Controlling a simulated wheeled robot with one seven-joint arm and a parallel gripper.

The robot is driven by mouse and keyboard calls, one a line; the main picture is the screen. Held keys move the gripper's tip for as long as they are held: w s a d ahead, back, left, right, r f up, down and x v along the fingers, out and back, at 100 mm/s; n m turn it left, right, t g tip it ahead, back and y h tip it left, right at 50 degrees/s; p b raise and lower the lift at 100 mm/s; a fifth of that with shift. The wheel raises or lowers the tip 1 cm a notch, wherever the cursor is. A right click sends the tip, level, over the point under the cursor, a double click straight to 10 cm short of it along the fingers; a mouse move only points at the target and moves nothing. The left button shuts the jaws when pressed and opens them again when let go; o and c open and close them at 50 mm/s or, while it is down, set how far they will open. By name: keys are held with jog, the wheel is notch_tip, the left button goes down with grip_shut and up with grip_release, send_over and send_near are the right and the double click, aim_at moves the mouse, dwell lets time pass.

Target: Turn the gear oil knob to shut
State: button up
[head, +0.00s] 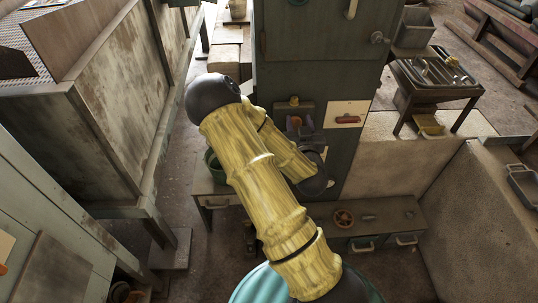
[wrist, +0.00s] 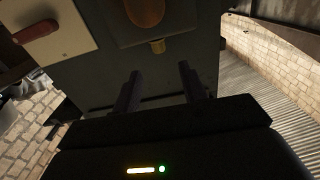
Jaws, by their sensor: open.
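My gripper (wrist: 160,84) is open, with its two dark fingers apart and nothing between them. It faces the dark green cabinet (head: 320,65). In the head view the brass piece (head: 294,101) is on the cabinet front, and the orange-brown knob is partly hidden by my gripper. A red handle (head: 347,119) on a white plate is to their right; it also shows in the wrist view (wrist: 37,25). No readable label marks the gear oil knob.
A low bench with a red handwheel (head: 343,218) and drawers stands below the cabinet. A green pot (head: 214,165) is left of my arm. A small metal table (head: 437,75) stands at right behind a low stone-like wall. A large bin (head: 110,110) fills the left.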

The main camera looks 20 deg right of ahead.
jog(key=shift+s+a+r+p, duration=0.15)
jog(key=shift+s+r+p, duration=0.15)
jog(key=shift+p, duration=1.85)
